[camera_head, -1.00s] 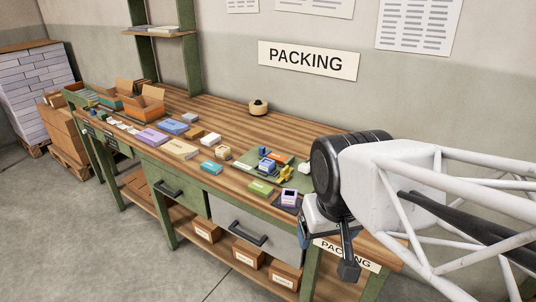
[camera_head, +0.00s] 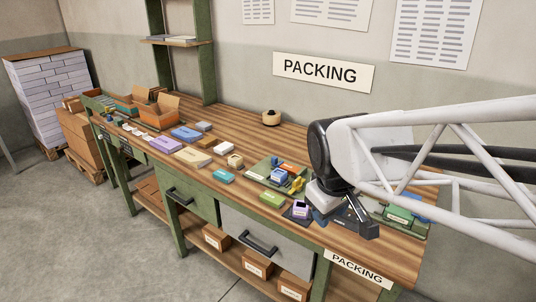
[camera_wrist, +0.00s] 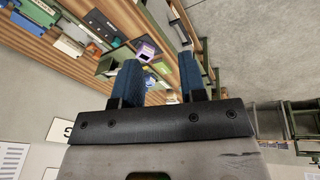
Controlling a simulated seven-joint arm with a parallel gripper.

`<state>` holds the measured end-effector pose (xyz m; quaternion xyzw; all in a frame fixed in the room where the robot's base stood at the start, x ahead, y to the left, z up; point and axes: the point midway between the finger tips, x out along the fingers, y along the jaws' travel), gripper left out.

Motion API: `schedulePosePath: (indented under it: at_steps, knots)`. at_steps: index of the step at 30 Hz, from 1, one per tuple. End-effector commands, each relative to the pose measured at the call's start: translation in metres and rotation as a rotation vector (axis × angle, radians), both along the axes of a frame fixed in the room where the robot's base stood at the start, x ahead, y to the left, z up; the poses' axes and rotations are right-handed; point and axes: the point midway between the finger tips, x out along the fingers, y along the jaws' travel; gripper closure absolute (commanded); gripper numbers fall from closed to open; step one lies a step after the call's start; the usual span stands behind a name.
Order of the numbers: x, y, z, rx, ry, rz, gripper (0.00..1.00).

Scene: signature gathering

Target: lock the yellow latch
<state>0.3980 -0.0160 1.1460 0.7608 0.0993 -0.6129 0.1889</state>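A small yellow part (camera_head: 297,185), which looks like the latch, stands at the right end of a green board (camera_head: 258,174) with blue and orange pieces. It is too small to tell whether it is locked. My gripper (camera_head: 362,224) is over the right part of the bench, to the right of the yellow part and apart from it. In the wrist view its two blue fingers (camera_wrist: 160,66) are spread with nothing between them. A purple device (camera_head: 301,211) on a dark pad lies between the board and my gripper; it also shows in the wrist view (camera_wrist: 146,48). I cannot clearly pick out the latch there.
The wooden bench (camera_head: 240,130) carries several small boxes to the left and a tape roll (camera_head: 271,118) at the back. A green item (camera_head: 400,215) lies right of my gripper, partly behind my arm. A drawer (camera_head: 262,240) is below the front edge.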

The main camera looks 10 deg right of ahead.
Motion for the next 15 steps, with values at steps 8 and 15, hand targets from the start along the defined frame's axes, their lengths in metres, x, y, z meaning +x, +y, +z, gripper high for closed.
schedulePosePath:
  at_steps: [8, 15]
  knots:
    - [0.067, -0.007, -0.004, -0.122, 0.033, 0.312, 0.62]
    - [0.123, -0.012, -0.013, -0.224, 0.071, 0.588, 0.62]
